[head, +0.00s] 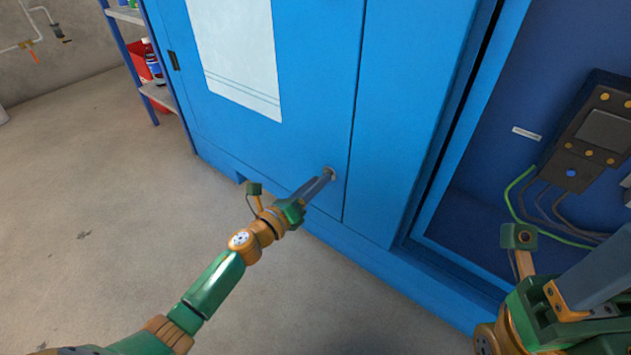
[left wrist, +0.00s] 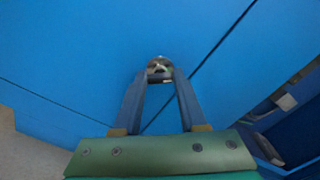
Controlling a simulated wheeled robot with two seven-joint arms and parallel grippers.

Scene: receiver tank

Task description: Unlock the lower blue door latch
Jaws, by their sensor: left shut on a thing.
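The lower latch (head: 331,173) is a small grey metal fitting low on the blue door (head: 305,130), close to the door's right-hand seam. My left gripper (head: 326,176) reaches it from the front, and its fingers are shut on the latch. In the left wrist view the latch (left wrist: 159,68) sits between the two fingertips (left wrist: 159,76), a little left of the dark seam. The fingers hide part of the latch, so I cannot tell its turn. My right gripper (head: 590,285) is at the lower right, away from the door, and its fingertips are not clearly shown.
An open bay to the right holds a dark control box (head: 597,130) with green and dark cables (head: 545,215). A shelf (head: 158,95) with bottles stands left of the cabinet. The concrete floor (head: 90,200) in front is clear.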

